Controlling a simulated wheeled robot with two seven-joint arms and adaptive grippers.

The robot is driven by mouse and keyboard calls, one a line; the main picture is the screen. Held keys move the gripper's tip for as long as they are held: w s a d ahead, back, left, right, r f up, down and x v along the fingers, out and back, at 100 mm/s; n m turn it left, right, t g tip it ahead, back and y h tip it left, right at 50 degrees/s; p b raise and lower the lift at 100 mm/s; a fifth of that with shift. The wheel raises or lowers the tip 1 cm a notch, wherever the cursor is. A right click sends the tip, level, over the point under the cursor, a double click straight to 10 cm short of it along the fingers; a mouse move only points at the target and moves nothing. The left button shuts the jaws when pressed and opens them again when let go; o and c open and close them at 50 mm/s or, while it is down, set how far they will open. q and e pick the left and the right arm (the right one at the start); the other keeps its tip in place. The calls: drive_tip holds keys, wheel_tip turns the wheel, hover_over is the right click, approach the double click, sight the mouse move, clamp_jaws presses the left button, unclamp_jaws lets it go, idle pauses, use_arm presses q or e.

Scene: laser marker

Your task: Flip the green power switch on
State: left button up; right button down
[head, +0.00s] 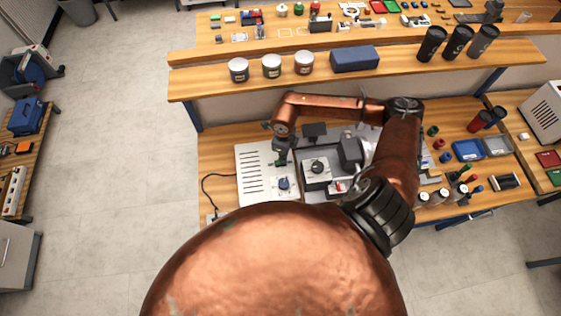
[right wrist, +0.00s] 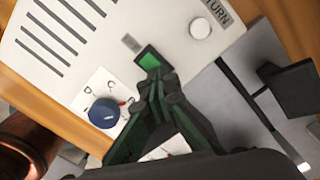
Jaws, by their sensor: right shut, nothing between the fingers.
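The green power switch (right wrist: 148,58) sits on the light grey panel of the marker's control box (right wrist: 95,45). In the right wrist view the shut fingertips of my right gripper (right wrist: 152,75) are right at the switch's lower edge and overlap it in the picture; I cannot tell whether they touch. Nothing is between the fingers. In the head view the right gripper (head: 281,160) is over the right part of the control box (head: 254,178), and the switch is too small to make out well. My left gripper is not in view.
A blue knob (right wrist: 104,112) is left of the fingers, and a round white button (right wrist: 200,28) is up and right. The marker's grey base (head: 312,158) stands beside the box. A shelf with tins (head: 272,68) runs behind.

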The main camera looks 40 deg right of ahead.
drive_tip(key=shift+f+b, duration=0.4)
drive_tip(key=shift+f, duration=0.15)
drive_tip(key=shift+r, duration=0.15)
drive_tip(key=shift+r+p, duration=0.45)
drive_tip(key=shift+r, duration=0.1)
drive_tip(key=shift+r+p, duration=1.4)
drive_tip(key=shift+r, duration=1.4)
